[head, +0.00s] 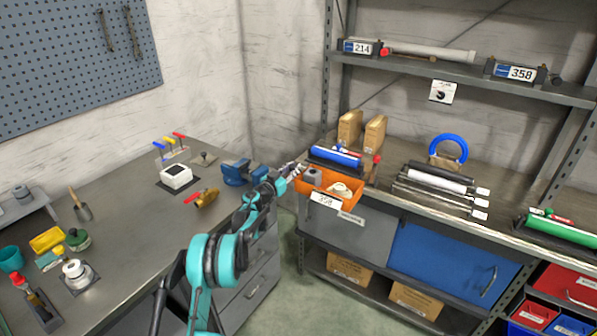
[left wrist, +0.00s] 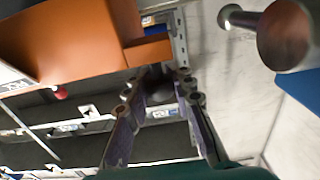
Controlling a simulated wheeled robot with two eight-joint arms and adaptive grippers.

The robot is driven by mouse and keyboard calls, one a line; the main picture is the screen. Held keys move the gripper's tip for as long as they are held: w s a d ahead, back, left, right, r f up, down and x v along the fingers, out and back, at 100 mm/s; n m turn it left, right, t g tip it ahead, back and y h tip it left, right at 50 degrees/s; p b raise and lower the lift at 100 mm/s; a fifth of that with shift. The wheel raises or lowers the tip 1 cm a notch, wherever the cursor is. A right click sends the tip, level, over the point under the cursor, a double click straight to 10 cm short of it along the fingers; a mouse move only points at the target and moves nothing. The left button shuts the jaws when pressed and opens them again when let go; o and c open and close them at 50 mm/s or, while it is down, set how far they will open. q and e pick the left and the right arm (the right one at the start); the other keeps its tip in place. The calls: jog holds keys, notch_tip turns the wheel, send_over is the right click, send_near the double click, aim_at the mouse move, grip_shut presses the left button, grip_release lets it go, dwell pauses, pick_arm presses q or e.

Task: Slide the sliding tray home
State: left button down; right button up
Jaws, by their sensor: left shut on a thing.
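The sliding tray (head: 345,206) is orange, with a white 358 label on its front, and it juts out from the front edge of the shelf bench. It holds a grey block (head: 312,177) and a whitish round part (head: 340,189). My left gripper (head: 297,170) is at the tray's left rear side, its fingers closed on a part of the tray. In the left wrist view the fingers (left wrist: 160,88) meet just below an orange ledge of the tray (left wrist: 85,35); the gripped spot is dark and partly hidden. My right gripper is not in view.
A blue vise (head: 237,172) stands on the left workbench (head: 130,235), close behind my left arm. A blue roll (head: 335,157) and cardboard boxes (head: 374,135) are behind the tray. A grey cabinet (head: 355,232) is below.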

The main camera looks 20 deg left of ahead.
pick_arm(q)
jog(key=shift+w+a, duration=0.25)
jog(key=shift+a, duration=0.7)
jog(key=c, duration=1.3)
grip_release()
jog(key=shift+a, duration=0.2)
jog(key=shift+o, duration=0.2)
jog(key=shift+d, duration=0.15)
jog(key=v, duration=1.2)
